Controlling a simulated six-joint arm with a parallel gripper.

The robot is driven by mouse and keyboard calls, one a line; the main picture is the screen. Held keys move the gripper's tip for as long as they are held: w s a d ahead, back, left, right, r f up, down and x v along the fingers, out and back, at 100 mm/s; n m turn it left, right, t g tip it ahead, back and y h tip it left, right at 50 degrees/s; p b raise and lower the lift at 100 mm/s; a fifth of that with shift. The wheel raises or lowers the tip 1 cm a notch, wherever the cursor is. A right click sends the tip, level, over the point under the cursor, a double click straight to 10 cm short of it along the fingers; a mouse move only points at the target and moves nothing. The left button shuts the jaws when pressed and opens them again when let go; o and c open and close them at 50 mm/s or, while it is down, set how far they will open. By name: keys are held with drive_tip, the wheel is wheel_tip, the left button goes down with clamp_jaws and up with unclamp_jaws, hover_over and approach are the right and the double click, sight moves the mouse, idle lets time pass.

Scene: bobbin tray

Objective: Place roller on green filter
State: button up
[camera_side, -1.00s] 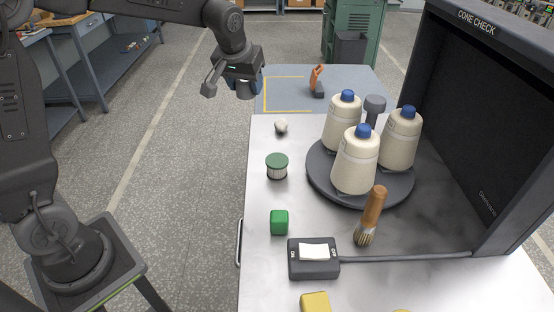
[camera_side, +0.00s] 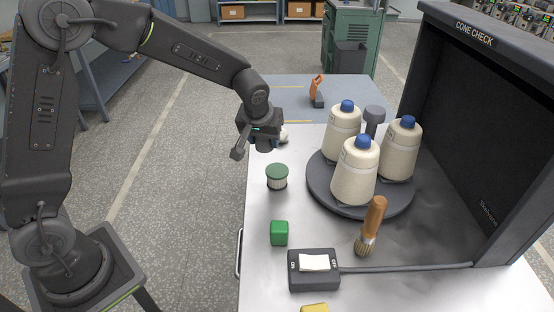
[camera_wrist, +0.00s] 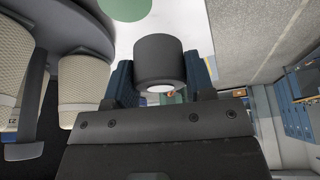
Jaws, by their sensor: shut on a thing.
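My gripper (camera_wrist: 160,78) is shut on the roller (camera_wrist: 160,58), a dark grey cylinder with a pale end, held between its two bluish fingers. In the side view my gripper (camera_side: 262,142) is above the far left part of the bench, with the roller mostly hidden beneath it. The green filter (camera_side: 277,171), a short pale canister with a green lid, stands upright on the bench nearer the camera. It is apart from the roller. Its green top (camera_wrist: 124,7) is cut off at the upper edge of the wrist view.
A round dark turntable (camera_side: 318,190) with white cones (camera_side: 356,172) stands right of the filter. A green block (camera_side: 279,233), brush (camera_side: 371,222) and switch box (camera_side: 314,280) lie nearer. Bench space around the filter is clear.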

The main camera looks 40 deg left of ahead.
sight(279, 166)
drive_tip(key=d+f, duration=0.1)
drive_tip(key=w+d+f, duration=0.1)
drive_tip(key=d, duration=0.1)
drive_tip(key=shift+w, duration=0.15)
drive_tip(key=shift+f, duration=2)
drive_tip(key=shift+f, duration=0.15)
drive_tip(key=o, duration=0.9)
